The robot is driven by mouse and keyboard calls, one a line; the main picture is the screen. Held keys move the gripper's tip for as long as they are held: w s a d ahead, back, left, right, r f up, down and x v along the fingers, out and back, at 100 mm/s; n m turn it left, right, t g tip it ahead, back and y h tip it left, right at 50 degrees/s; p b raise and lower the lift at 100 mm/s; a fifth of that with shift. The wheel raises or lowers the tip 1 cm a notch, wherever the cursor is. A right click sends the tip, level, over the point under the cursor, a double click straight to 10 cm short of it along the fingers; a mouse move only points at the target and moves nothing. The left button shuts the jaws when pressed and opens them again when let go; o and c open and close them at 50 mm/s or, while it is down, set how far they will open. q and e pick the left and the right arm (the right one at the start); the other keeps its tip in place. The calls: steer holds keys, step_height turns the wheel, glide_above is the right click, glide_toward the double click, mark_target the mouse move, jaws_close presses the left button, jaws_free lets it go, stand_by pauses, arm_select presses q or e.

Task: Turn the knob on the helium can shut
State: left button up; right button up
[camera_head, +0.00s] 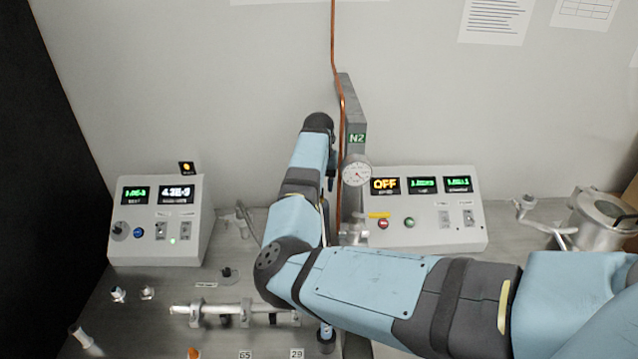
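I cannot make out a helium can or its knob in the head view; they may be hidden or outside the picture. My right arm comes in from the right, bends at the lower middle and reaches up to a dark rounded joint left of the grey N2 post (354,108). No fingers of my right gripper can be made out; they seem hidden behind the arm. My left arm and gripper are not in the picture.
A round gauge (356,173) sits on the post by a copper pipe (333,45). Control boxes stand left (160,247) and right (440,237). A metal vessel (590,220) stands far right. A metal tube assembly (222,308) lies at lower left, among small parts.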

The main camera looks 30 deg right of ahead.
steer(key=shift+f, duration=0.75)
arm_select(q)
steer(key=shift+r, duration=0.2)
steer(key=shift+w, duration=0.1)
arm_select(e)
steer(key=c, duration=0.9)
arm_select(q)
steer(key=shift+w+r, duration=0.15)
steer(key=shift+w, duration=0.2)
arm_select(e)
steer(key=shift+c, duration=0.2)
